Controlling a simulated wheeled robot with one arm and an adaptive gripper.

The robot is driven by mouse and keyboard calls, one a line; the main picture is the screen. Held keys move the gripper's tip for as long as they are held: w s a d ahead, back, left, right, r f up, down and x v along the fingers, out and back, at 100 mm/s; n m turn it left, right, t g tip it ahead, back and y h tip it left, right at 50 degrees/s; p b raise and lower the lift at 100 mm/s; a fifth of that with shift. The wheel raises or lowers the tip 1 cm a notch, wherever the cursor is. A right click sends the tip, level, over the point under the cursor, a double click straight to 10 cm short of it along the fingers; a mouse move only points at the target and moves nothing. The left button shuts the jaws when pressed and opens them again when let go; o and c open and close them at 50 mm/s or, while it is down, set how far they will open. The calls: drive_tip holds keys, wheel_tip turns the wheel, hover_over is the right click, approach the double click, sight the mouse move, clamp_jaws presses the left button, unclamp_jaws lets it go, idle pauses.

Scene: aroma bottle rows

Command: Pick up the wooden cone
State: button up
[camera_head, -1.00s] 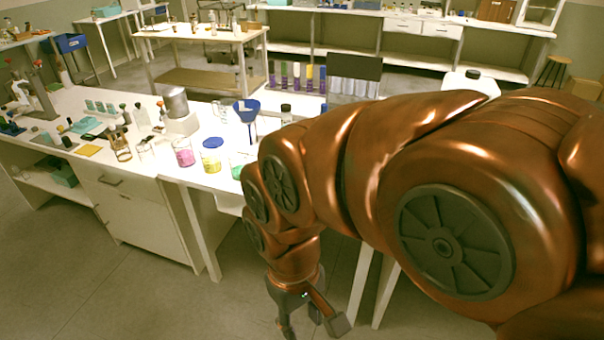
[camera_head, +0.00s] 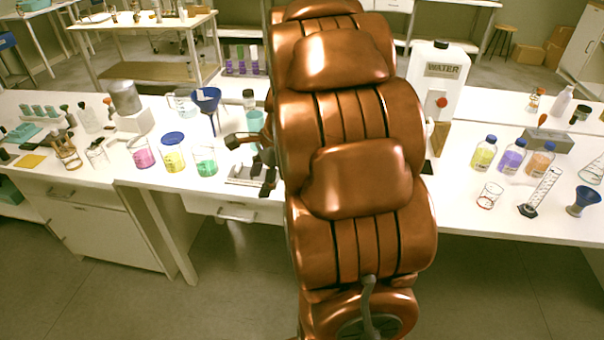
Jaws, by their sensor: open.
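I cannot clearly make out a wooden cone. A brown, wood-coloured piece (camera_head: 440,137) stands at the foot of the white water dispenser, partly hidden, and I cannot tell its shape. My gripper (camera_head: 254,162) is open over the white bench (camera_head: 225,190), left of my arm, with its dark fingers apart. I see nothing between them. It is close to a teal cup (camera_head: 255,123) and the beaker with green liquid (camera_head: 205,161). My copper arm fills the middle of the view and hides part of the bench behind it.
A blue funnel (camera_head: 206,97) stands behind the beakers with yellow (camera_head: 173,155) and pink liquid (camera_head: 143,155). The WATER dispenser (camera_head: 440,85) is right of my arm. Several capped bottles, including a purple one (camera_head: 511,157), and a graduated cylinder (camera_head: 541,190) stand farther right.

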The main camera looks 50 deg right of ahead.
drive_tip(key=shift+w+d+f+m+t+h+b, duration=0.2)
drive_tip(key=shift+w+d+f+m+t, duration=0.4)
drive_tip(key=shift+d+f+m, duration=1.9)
drive_tip(key=shift+w+d+r+m+t+h+b, duration=0.25)
drive_tip(key=shift+w+d+m, duration=0.8)
drive_tip(key=shift+d, duration=3.25)
drive_tip(key=shift+w+d+f+m+t+h, duration=0.5)
drive_tip(key=shift+d+f+m, duration=0.8)
drive_tip(key=shift+d+m, duration=1.5)
drive_tip(key=shift+n, duration=0.65)
drive_tip(key=shift+p+x, duration=0.35)
drive_tip(key=shift+x, duration=2.05)
drive_tip(key=shift+w+d, duration=0.15)
drive_tip(key=shift+d, duration=0.1)
drive_tip(key=shift+c, duration=0.4)
clamp_jaws()
drive_tip(key=shift+r, duration=0.1)
